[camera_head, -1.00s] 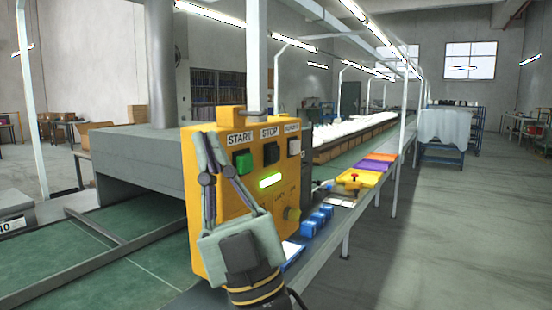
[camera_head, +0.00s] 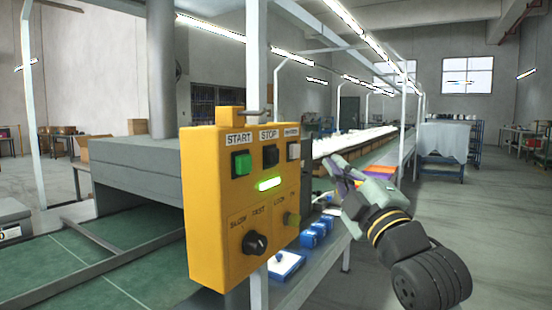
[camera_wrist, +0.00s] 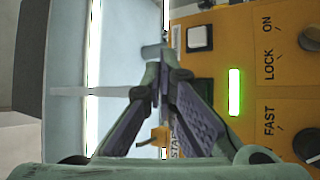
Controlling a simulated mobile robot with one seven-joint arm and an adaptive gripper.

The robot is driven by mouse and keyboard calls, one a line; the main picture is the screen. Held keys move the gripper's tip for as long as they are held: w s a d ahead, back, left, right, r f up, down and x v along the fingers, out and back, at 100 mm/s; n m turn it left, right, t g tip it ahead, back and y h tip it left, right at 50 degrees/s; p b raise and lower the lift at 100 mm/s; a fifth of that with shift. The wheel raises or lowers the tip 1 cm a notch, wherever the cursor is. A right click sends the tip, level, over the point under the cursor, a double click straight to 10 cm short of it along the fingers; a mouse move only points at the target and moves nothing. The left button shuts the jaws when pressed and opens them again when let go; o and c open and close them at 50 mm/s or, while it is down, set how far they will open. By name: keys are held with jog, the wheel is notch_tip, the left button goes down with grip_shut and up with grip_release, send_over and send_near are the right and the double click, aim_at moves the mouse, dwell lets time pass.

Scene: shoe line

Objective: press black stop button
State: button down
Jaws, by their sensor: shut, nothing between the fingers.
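The black stop button (camera_head: 270,156) is on the yellow control box (camera_head: 215,200), under the STOP label, between the green start button (camera_head: 241,163) and a pale button (camera_head: 293,151). My gripper (camera_head: 335,165) is to the right of the box in the head view, apart from the stop button, with its fingers together and empty. In the wrist view my gripper (camera_wrist: 162,62) reaches in front of the box's edge. A pale square button (camera_wrist: 198,38) and part of a dark button (camera_wrist: 197,95) show there beside the fingers.
Blue items (camera_head: 312,236) lie on the line's edge to the right. The floor at right is open.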

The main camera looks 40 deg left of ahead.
jog(key=s+a+p, duration=0.1)
jog(key=s+a, duration=0.1)
jog(key=a, duration=0.6)
jog(key=shift+a, duration=0.25)
jog(key=shift+s+a+p, duration=0.1)
jog(key=shift+p, duration=0.2)
dwell(1.0)
jog(key=shift+a, duration=0.35)
jog(key=shift+s+a, duration=0.2)
jog(key=shift+a, duration=0.35)
dwell(0.9)
jog(key=shift+d, duration=0.15)
jog(key=shift+w+d, duration=0.2)
jog(key=shift+d, duration=0.6)
jog(key=shift+d, duration=0.1)
jog(key=d, duration=0.2)
jog(key=w+d+b, duration=0.1)
jog(key=d, duration=0.1)
jog(key=shift+w+d, duration=0.1)
jog(key=shift+d, duration=0.25)
